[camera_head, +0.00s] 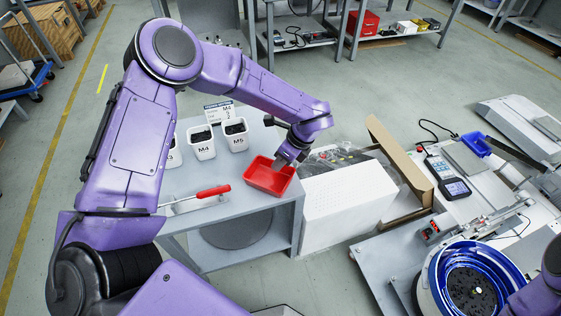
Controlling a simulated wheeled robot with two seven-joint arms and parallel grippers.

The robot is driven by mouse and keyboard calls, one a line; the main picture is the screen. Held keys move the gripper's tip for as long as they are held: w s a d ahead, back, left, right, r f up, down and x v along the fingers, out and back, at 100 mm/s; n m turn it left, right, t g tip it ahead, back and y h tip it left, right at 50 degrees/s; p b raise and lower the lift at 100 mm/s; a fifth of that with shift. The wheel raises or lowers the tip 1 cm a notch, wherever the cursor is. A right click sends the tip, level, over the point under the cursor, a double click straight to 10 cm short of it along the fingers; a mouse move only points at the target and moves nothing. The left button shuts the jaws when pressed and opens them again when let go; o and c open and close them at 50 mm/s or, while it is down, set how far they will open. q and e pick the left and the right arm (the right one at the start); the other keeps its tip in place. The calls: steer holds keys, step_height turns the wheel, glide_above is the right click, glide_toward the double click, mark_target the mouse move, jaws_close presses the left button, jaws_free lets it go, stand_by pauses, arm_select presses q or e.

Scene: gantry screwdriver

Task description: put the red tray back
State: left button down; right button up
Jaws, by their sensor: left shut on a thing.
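The red tray (268,181) is at the right end of the grey table (226,247), beside the white perforated box. I cannot tell whether it rests on the tabletop or is held just above it. My left gripper (281,163) reaches down from above and is shut on the tray's far right rim. The tray looks empty and about level. Of my right arm only a purple link shows at the lower right corner; its gripper is out of view.
White bins (202,145) with labels such as M4 and M5 stand behind the tray, near a sign (219,111). A red-handled tool (200,195) lies left of it. A white box (345,205) and an open carton (398,160) stand right. A blue bowl feeder (437,281) is at lower right.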

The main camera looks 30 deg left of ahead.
arm_select(q)
steer(key=c, duration=1.3)
jaws_free()
steer(key=shift+r+p, duration=0.25)
steer(key=shift+p, duration=0.05)
steer(key=p+v, duration=0.1)
steer(key=v, duration=1)
steer(key=shift+w+d+r, duration=0.1)
steer(key=shift+d+r, duration=0.1)
steer(key=shift+r, duration=0.15)
